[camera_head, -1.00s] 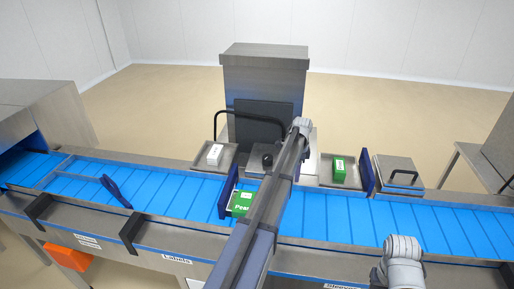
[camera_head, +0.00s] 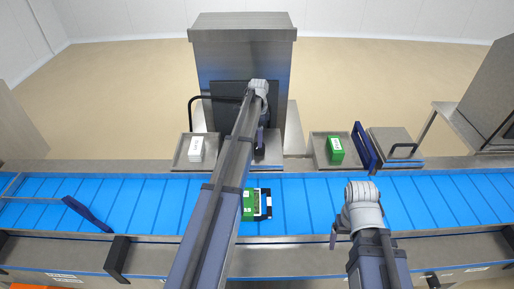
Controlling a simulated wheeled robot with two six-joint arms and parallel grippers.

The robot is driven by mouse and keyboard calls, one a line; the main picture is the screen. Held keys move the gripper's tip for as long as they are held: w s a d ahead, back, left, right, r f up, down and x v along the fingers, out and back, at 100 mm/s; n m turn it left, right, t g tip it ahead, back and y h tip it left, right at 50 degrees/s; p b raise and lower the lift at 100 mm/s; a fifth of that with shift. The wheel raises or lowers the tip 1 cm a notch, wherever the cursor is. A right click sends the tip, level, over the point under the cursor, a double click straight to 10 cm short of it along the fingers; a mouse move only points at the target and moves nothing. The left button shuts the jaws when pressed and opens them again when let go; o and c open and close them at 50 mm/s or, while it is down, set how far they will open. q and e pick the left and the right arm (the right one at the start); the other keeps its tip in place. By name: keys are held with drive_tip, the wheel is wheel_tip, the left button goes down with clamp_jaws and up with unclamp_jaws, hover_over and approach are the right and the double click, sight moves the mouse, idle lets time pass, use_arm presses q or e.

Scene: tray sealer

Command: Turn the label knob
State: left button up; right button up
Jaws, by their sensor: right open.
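I cannot make out the label knob for sure. My left arm crosses the middle of the head view and reaches over the belt to the grey machine (camera_head: 243,50). A dark part (camera_head: 263,139) at its far end points down over the machine's front plate (camera_head: 272,152); its fingertips cannot be told apart, and the arm hides part of the plate. My right gripper (camera_head: 335,237) shows small and partly hidden beside my grey right wrist, over the belt's near edge at the right. It is open, and nothing shows in it.
A green pack (camera_head: 249,205) lies on the blue belt (camera_head: 145,199) beside my left arm, with a dark bracket shape at its right. A white box (camera_head: 196,147) and a green box (camera_head: 335,149) sit in side trays. A dark blue paddle (camera_head: 86,213) crosses the belt at the left.

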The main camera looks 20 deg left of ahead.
use_arm(q)
wheel_tip(320, 180, down, 7)
drive_tip(key=b, duration=0.6)
drive_tip(key=shift+a, duration=0.1)
drive_tip(key=shift+c, duration=0.2)
drive_tip(key=c, duration=1.3)
